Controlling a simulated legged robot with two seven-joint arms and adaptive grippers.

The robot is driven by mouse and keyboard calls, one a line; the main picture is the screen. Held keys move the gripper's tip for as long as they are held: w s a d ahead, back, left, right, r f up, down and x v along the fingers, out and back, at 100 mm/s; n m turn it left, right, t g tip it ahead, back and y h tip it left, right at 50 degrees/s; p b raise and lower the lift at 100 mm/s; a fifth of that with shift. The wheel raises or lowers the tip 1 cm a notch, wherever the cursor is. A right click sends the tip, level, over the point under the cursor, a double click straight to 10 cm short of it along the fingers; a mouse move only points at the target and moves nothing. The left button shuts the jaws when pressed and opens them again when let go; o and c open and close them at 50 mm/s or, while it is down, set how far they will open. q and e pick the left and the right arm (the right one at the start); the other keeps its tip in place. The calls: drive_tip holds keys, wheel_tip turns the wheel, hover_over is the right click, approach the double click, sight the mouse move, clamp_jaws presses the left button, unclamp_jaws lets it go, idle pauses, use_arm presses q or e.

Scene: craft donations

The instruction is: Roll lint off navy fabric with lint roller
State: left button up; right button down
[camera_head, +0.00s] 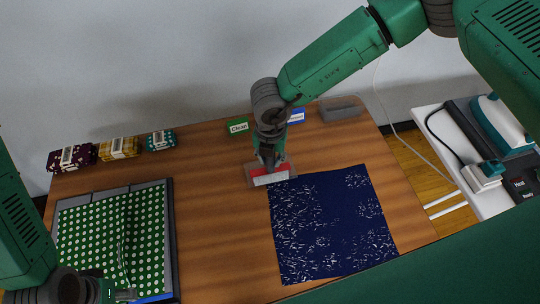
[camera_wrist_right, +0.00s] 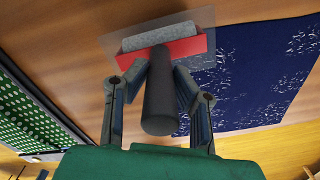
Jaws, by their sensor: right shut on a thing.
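The navy fabric (camera_head: 330,226) lies flat on the wooden table, with white lint specks over much of it. It also shows at the right of the right wrist view (camera_wrist_right: 262,75). The lint roller (camera_wrist_right: 160,95) has a dark handle, a red frame and a grey roll. My right gripper (camera_head: 268,160) is shut on its handle, with the roller at the fabric's upper left corner. In the right wrist view my right gripper (camera_wrist_right: 158,88) has its fingers on both sides of the handle. My left gripper (camera_head: 122,294) is at the lower left, near the green dotted fabric; its fingers are too small to judge.
Green dotted fabric (camera_head: 100,240) lies on a grey-edged board at the left. Folded fabric bundles (camera_head: 120,148) sit at the back left. A green "Clean" sign (camera_head: 238,127), a blue sign (camera_head: 296,117) and a grey tray (camera_head: 341,109) stand at the back. An iron (camera_head: 503,122) is on a side table.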

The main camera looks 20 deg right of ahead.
use_arm(q)
drive_tip(key=shift+f, duration=0.15)
use_arm(e)
drive_tip(key=shift+f, duration=0.35)
use_arm(q)
drive_tip(key=shift+r, duration=0.3)
use_arm(e)
drive_tip(key=shift+s+r, duration=0.1)
drive_tip(key=shift+s, duration=0.45)
use_arm(q)
wheel_tip(320, 180, up, 5)
drive_tip(key=p, duration=0.5)
drive_tip(key=shift+f, duration=0.1)
use_arm(e)
drive_tip(key=s+a, duration=0.1)
drive_tip(key=s, duration=2.7)
drive_tip(key=shift+s+a, duration=0.35)
drive_tip(key=shift+s, duration=0.05)
drive_tip(key=shift+w, duration=0.1)
